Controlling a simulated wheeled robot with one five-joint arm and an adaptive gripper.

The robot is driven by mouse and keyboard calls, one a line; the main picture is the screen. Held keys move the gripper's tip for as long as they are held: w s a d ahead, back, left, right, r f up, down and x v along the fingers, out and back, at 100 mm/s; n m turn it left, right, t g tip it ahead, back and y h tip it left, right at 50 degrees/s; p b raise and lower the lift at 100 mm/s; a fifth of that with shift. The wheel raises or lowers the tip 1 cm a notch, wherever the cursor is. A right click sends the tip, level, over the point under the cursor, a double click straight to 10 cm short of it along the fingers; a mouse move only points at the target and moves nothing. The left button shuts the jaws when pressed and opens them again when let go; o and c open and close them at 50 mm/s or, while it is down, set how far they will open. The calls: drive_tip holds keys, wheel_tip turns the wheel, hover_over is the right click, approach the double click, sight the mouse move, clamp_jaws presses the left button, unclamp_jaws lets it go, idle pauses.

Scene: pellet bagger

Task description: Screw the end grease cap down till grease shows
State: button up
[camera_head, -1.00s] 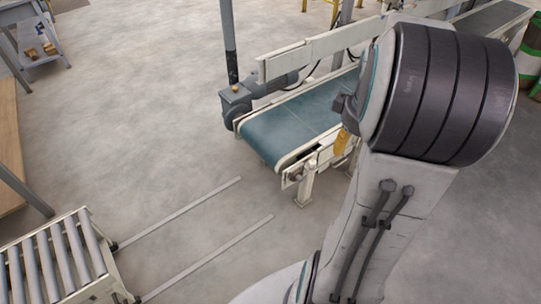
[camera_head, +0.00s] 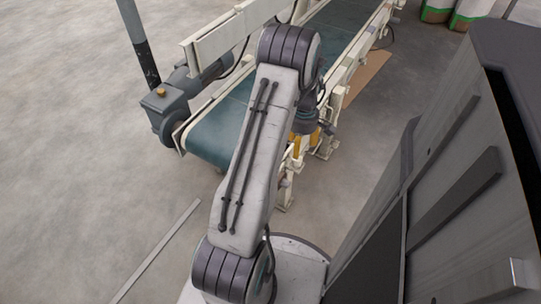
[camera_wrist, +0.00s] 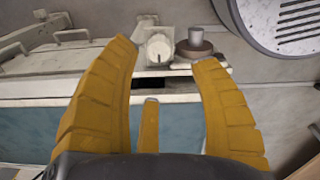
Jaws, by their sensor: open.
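In the wrist view, my gripper (camera_wrist: 163,54) points at the frame of the conveyor end, with its yellow fingers spread wide. A stepped grey-brown round cap (camera_wrist: 194,43) stands beyond the right fingertip; it looks like the grease cap, though I cannot be sure. A pale round knob or bolt end (camera_wrist: 159,46) sits left of it, in line with the gap between the fingers. Neither is gripped, and I cannot tell whether the fingertips touch anything. No grease is visible. In the head view, my gripper (camera_head: 303,135) is partly hidden by my arm beside the conveyor.
The teal conveyor belt (camera_head: 216,137) has pale side rails. A grey motor (camera_head: 181,102) with a small brass-coloured cap (camera_head: 161,92) is at its left end. A large grey panelled machine (camera_head: 450,170) fills the right side. Open floor (camera_head: 70,170) lies left.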

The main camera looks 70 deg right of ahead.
sight(298, 160)
drive_tip(key=shift+w+d+f+b, duration=0.1)
drive_tip(key=shift+f+b, duration=0.55)
drive_tip(key=shift+f, duration=1.45)
drive_tip(key=shift+d+f+b, duration=0.1)
drive_tip(key=shift+f+b, duration=0.5)
drive_tip(key=shift+f, duration=1.45)
drive_tip(key=shift+a, duration=0.1)
clamp_jaws()
